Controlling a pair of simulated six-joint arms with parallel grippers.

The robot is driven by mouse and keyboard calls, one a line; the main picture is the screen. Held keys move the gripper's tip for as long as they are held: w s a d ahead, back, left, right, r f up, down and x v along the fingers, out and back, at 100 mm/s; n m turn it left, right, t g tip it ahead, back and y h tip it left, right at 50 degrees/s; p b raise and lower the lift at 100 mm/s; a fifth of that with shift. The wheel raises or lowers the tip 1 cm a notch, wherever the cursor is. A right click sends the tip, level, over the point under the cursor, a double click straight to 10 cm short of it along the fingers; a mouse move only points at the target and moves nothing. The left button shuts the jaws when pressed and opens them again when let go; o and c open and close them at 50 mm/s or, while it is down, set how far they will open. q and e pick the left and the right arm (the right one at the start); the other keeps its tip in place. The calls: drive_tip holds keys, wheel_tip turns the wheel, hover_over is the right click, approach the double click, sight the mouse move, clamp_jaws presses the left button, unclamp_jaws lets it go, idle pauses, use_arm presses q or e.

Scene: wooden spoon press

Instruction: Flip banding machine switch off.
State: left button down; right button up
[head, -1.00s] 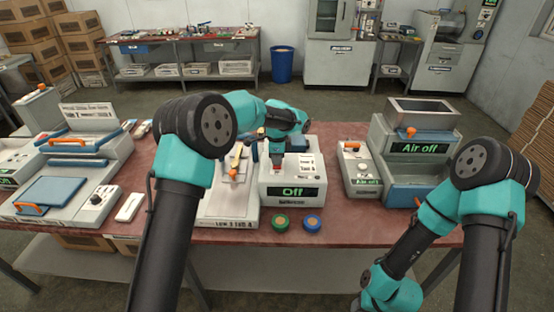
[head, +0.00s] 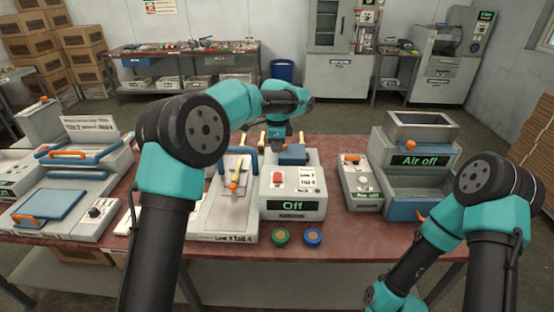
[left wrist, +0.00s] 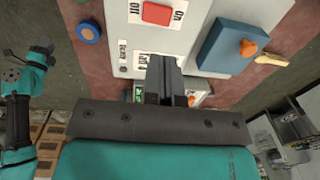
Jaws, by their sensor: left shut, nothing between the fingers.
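In the left wrist view, the red switch (left wrist: 157,13) lies at the top edge between ON and OFF labels. My left gripper (left wrist: 168,98) is shut and empty, pointing at the machine's panel and apart from the switch. In the head view, it hangs above the back of the machine, its tips hidden.
A blue block with an orange knob (left wrist: 230,47) stands on the machine's panel. A spoon press (head: 230,210) stands to the left. A grey machine reading "Air off" (head: 420,160) stands to the right. Green (head: 281,237) and blue (head: 312,237) discs lie in front.

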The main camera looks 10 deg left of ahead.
use_arm(q)
drive_tip(key=shift+r, duration=1.45)
